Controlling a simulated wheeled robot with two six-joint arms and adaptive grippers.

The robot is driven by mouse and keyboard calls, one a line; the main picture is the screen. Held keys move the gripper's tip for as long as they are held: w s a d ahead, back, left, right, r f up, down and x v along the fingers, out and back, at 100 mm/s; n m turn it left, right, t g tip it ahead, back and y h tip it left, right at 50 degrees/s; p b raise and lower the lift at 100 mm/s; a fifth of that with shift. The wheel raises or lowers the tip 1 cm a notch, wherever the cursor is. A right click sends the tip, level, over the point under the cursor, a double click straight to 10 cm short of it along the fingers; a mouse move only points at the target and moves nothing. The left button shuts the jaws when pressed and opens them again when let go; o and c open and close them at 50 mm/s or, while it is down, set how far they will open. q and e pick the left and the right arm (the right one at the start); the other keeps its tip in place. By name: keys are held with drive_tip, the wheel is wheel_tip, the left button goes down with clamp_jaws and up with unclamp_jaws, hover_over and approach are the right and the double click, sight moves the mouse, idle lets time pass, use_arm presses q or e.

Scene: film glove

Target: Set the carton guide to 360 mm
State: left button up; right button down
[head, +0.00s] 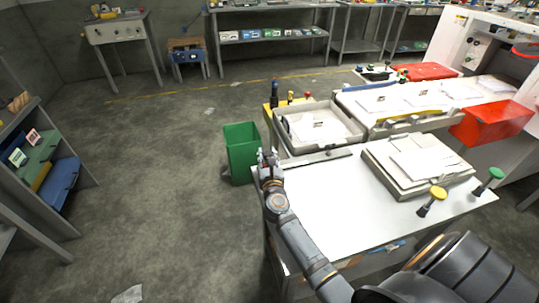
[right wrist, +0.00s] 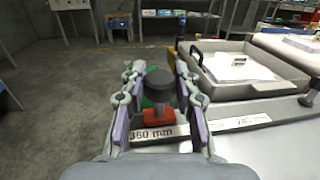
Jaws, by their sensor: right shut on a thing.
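The carton guide shows in the right wrist view as a dark round knob (right wrist: 159,80) on a stem above an orange-red block (right wrist: 158,116). A pale scale strip (right wrist: 240,123) runs along the table edge; its label "360 mm" (right wrist: 152,134) lies directly below the block. Another label farther right is too small to read. My right gripper (right wrist: 157,72) is shut on the knob, one finger on each side. In the head view my right gripper (head: 267,160) is at the table's far left corner and hides the guide. My left gripper is not in view.
The white tabletop (head: 310,200) is clear at its middle; a stack of cartons (head: 418,165) lies at its right. Yellow (head: 432,200) and green (head: 488,180) knobs stand near the right edge. A green bin (head: 241,150) and a grey tray (head: 320,127) stand beyond.

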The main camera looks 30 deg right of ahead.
drive_tip(key=c, duration=1.3)
unclamp_jaws()
drive_tip(key=shift+c, duration=0.2)
drive_tip(key=o, duration=0.4)
drive_tip(key=shift+c, duration=0.2)
drive_tip(key=shift+s, duration=0.1)
drive_tip(key=v, duration=1.2)
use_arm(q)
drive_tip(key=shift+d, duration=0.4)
use_arm(e)
drive_tip(key=shift+f, duration=0.1)
